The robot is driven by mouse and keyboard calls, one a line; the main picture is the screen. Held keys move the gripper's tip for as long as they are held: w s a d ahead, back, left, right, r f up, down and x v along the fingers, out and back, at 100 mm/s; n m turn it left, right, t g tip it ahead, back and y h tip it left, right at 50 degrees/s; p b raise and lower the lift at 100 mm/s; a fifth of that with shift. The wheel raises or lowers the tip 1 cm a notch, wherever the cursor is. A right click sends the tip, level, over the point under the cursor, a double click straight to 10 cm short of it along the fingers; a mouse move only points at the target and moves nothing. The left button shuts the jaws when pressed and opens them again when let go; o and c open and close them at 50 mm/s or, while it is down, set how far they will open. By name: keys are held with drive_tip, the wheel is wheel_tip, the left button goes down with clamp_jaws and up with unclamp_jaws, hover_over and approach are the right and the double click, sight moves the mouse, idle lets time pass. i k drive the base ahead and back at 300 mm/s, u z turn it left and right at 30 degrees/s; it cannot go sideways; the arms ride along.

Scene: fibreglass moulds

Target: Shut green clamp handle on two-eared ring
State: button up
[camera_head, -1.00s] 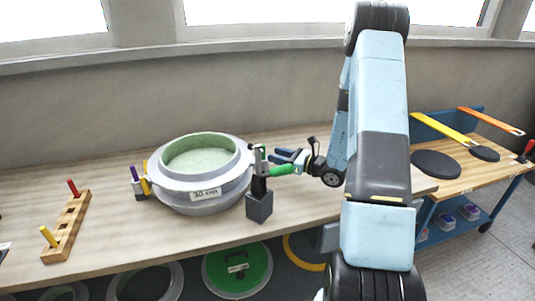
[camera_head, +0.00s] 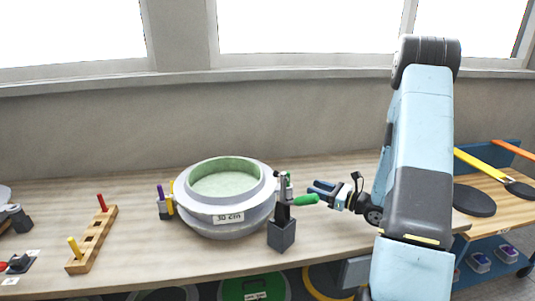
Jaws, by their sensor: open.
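The pale grey ring (camera_head: 262,207) sits around a round mould with a green inside and a "30 cm" label, on the wooden bench. At its right side stands a clamp on a dark grey block (camera_head: 281,235). The clamp's green handle (camera_head: 305,199) sticks out to the right, nearly level and slightly raised at its end. My arm comes down from the upper right.
Another clamp with purple and yellow handles (camera_head: 162,200) stands at the ring's left. A wooden peg rack (camera_head: 92,240) with red and yellow pegs lies farther left. A blue cart (camera_head: 490,250) with dark discs stands at the right. Bare bench lies in front of the ring.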

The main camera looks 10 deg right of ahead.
sight(311, 199)
drive_tip(key=k, duration=1)
